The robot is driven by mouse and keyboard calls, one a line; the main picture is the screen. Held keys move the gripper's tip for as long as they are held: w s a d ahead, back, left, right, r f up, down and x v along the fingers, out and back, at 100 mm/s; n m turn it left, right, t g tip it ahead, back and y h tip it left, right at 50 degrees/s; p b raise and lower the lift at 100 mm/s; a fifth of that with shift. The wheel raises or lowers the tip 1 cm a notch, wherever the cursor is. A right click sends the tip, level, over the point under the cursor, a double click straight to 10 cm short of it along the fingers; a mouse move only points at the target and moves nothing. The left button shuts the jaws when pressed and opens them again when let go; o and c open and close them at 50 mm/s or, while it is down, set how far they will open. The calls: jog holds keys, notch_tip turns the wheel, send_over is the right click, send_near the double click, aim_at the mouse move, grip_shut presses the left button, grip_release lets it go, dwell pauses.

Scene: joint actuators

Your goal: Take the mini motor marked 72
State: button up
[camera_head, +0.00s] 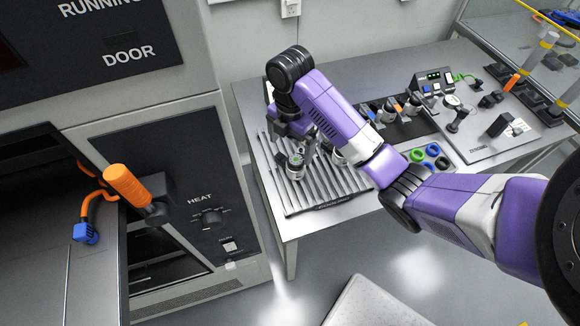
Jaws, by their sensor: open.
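My gripper (293,142) points down over the ribbed metal rack (318,195) on the table, with its jaws open. A small silver-and-black cylinder (296,166), which looks like a mini motor, stands on the rack just below the fingers. I cannot tell whether the fingers touch it. A second similar piece (338,157) stands to its right, partly hidden by my purple arm. No number is readable on either piece, so I cannot tell which is marked 72.
A dark mat (408,127) with small tools lies behind my arm. A tray with green and blue rings (417,155) sits right of the rack. A panel with devices (485,120) fills the table's right. A tall machine with an orange handle (127,186) stands left.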

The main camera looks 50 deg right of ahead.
aim_at(290, 157)
notch_tip(290, 157, down, 3)
jog(key=shift+a+r+b, duration=0.1)
jog(key=shift+r+b, duration=0.05)
jog(key=shift+b, duration=0.35)
jog(key=shift+f+p, duration=0.7)
jog(key=shift+f, duration=1.8)
jog(key=c, duration=1.6)
jog(key=shift+r, duration=0.1)
